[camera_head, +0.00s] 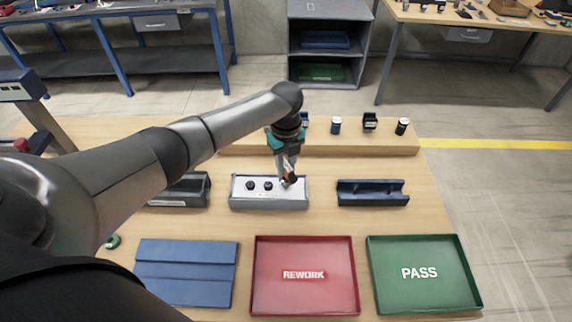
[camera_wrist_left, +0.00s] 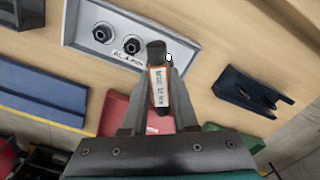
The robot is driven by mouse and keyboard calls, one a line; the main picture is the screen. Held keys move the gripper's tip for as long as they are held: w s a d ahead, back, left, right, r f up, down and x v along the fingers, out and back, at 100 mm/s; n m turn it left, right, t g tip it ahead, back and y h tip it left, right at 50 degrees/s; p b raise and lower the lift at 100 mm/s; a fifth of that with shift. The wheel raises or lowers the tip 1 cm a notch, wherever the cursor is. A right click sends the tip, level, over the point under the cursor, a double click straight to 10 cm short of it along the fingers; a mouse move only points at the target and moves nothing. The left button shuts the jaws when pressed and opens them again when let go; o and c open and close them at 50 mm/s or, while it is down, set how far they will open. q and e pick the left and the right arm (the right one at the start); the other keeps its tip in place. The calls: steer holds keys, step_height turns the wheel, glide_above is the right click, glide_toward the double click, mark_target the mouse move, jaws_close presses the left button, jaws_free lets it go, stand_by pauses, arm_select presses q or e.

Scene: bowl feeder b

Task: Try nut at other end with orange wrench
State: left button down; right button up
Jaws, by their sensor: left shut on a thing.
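My left gripper (camera_head: 288,172) is shut on the orange wrench (camera_head: 289,180), which has a dark end. In the left wrist view the orange wrench (camera_wrist_left: 159,92) shows a white label and a black tip between my left gripper's fingers (camera_wrist_left: 154,105). It is over the right end of a light grey block (camera_head: 240,201). Two dark nuts show on the block, a left one (camera_head: 250,185) and a middle one (camera_head: 268,185); the left wrist view shows them too. What lies under the wrench tip is hidden, so contact cannot be told. My right gripper is out of view.
A dark blue holder (camera_head: 372,201) stands right of the block, a grey holder (camera_head: 190,190) left. In front lie a blue mat (camera_head: 186,285), a red REWORK tray (camera_head: 303,310) and a green PASS tray (camera_head: 425,308). A wooden shelf (camera_head: 350,143) with small items is behind.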

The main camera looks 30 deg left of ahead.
arm_select(q)
steer(key=shift+f+b, duration=0.3)
steer(key=shift+f, duration=0.15)
stand_by(0.5)
steer(key=shift+m, duration=1.2)
steer(key=shift+m+b, duration=0.35)
steer(key=shift+m, duration=0.75)
steer(key=shift+m, duration=1.2)
steer(key=shift+r, duration=0.2)
